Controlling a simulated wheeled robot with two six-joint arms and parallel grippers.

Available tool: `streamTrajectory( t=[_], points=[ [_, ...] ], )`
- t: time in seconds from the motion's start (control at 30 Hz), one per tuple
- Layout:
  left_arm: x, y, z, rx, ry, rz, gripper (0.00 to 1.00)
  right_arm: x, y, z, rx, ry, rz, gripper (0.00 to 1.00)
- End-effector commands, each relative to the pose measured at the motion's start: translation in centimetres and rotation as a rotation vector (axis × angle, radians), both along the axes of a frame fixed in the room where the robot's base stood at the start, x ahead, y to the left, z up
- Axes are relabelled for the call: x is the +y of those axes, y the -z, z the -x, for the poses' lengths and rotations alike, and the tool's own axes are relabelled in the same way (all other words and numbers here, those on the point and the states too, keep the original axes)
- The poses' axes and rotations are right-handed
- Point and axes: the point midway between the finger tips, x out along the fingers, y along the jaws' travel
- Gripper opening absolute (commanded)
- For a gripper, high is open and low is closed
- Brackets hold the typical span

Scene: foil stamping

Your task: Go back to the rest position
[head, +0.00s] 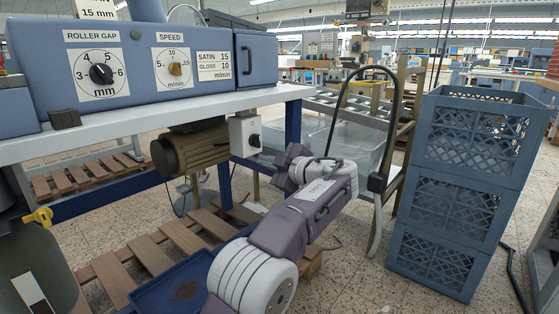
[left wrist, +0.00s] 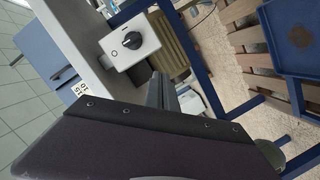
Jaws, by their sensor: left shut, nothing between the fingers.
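My left gripper (head: 283,163) is at the end of my arm, which reaches up from the bottom middle of the head view. Its dark fingers are shut with nothing between them. They point toward the grey switch box (head: 237,145) under the bench and appear apart from it. In the left wrist view the shut fingers (left wrist: 164,90) show just below and right of the switch box (left wrist: 146,58). The black rotary knob (left wrist: 133,40) on the box is in plain sight. My right gripper is in neither view.
The blue roller machine (head: 140,65) stands on a white-topped bench (head: 140,122). A motor (head: 195,152) hangs below it. A wooden pallet (head: 175,235) and blue tray (head: 160,295) lie underneath.

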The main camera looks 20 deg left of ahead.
Motion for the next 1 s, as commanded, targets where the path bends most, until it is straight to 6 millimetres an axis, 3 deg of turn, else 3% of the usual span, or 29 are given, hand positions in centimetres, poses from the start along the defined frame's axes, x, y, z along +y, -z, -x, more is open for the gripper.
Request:
streamTrajectory(
  t=[0.07, 0.17, 0.3, 0.37, 0.5, 0.57, 0.63, 0.8, 0.9, 1.0],
  points=[
    [0.1, -0.1, 0.0, 0.000, -0.001, 0.000, 0.00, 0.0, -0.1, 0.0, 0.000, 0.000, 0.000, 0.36],
    [1.1, -1.8, 0.3, -0.009, -0.019, 0.003, 0.00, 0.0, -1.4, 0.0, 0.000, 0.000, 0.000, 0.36],
    [4.6, -7.5, 2.3, -0.037, -0.075, 0.015, 0.00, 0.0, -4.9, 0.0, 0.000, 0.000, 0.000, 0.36],
    [6.7, -8.1, 4.1, 0.022, -0.110, 0.048, 0.00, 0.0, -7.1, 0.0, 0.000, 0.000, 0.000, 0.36],
    [8.6, -3.5, 7.4, 0.283, -0.079, 0.158, 0.00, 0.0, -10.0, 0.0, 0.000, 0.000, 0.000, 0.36],
    [8.6, -0.7, 9.4, 0.447, -0.028, 0.204, 0.00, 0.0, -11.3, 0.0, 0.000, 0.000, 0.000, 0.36],
    [8.0, 3.1, 12.6, 0.667, 0.068, 0.267, 0.00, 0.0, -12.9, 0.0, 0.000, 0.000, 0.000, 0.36],
    [2.9, 12.9, 23.0, 1.159, 0.475, 0.427, 0.00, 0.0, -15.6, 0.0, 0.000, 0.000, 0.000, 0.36],
    [-0.7, 17.2, 28.1, 1.319, 0.748, 0.467, 0.00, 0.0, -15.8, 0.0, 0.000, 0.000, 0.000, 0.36],
    [-3.4, 20.2, 31.3, 1.399, 0.978, 0.446, 0.00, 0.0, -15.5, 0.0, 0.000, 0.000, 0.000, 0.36]
  ],
)
